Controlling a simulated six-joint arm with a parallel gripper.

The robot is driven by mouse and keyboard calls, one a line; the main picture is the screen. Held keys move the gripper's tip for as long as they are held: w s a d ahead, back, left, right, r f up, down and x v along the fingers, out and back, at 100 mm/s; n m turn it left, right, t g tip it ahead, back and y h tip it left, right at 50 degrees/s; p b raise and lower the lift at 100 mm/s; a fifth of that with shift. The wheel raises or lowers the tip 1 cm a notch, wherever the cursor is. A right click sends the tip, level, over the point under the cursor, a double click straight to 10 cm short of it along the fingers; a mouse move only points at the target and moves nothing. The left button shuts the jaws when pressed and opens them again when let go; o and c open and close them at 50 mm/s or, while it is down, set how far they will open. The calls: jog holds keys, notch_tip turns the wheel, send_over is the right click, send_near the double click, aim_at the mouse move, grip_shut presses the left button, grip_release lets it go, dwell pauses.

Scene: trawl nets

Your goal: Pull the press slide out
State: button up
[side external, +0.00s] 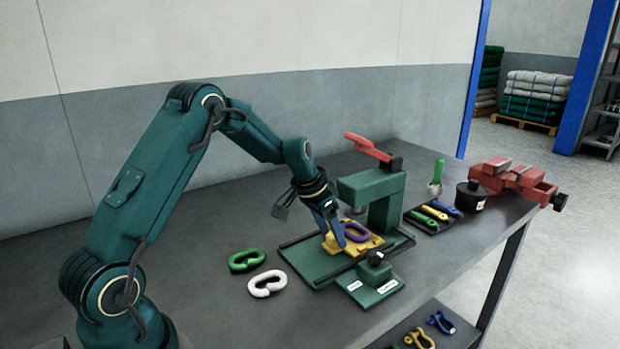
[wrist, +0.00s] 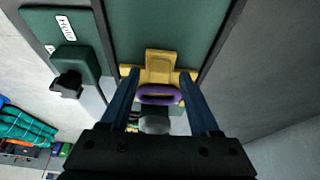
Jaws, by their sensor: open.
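The green press (side external: 384,210) stands on the bench with its red lever raised. Its yellow slide (side external: 372,243) sits on the green base plate, below the press head, and carries a purple link (side external: 357,232). In the wrist view the yellow slide (wrist: 160,64) has a raised tab, with the purple link (wrist: 158,100) behind it. My gripper (side external: 333,236) is open and low over the slide. In the wrist view my gripper's fingers (wrist: 159,74) are on either side of the tab, with gaps between. I cannot tell whether they touch the slide.
A green control box with a black knob (side external: 376,258) stands beside the base plate. A green link (side external: 246,260) and a white link (side external: 267,284) lie on the bench to the left. A tool tray (side external: 432,228) and red vise (side external: 518,180) are right. Base plate in front is bare.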

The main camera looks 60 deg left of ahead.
grip_shut()
dwell(1.3)
